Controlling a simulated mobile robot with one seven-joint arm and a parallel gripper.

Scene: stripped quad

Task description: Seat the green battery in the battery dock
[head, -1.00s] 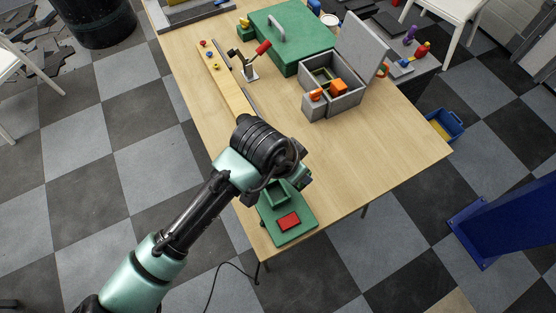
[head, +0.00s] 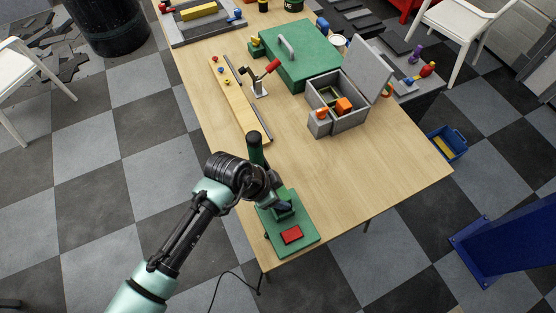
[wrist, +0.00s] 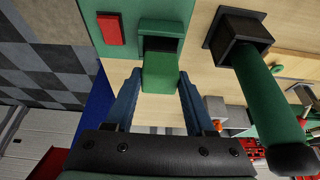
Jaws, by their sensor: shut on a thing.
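The green battery (wrist: 160,75) is between the two blue fingers of my gripper (wrist: 159,78) in the wrist view. My gripper is shut on it. The battery's far end lines up with the dark opening of the battery dock (wrist: 161,27); I cannot tell how far it is inside. In the head view the dock's green base (head: 306,240) lies at the table's near corner, with a red pad (head: 291,235) on it. The red pad also shows in the wrist view (wrist: 111,28). My gripper (head: 282,206) is at the dock socket in the head view, and the battery is hidden there.
A green cylinder (wrist: 268,95) in a dark square holder (wrist: 238,33) stands close beside my gripper; it also shows in the head view (head: 256,150). An open grey box (head: 352,118) with orange pieces stands farther back. The table's right front is clear.

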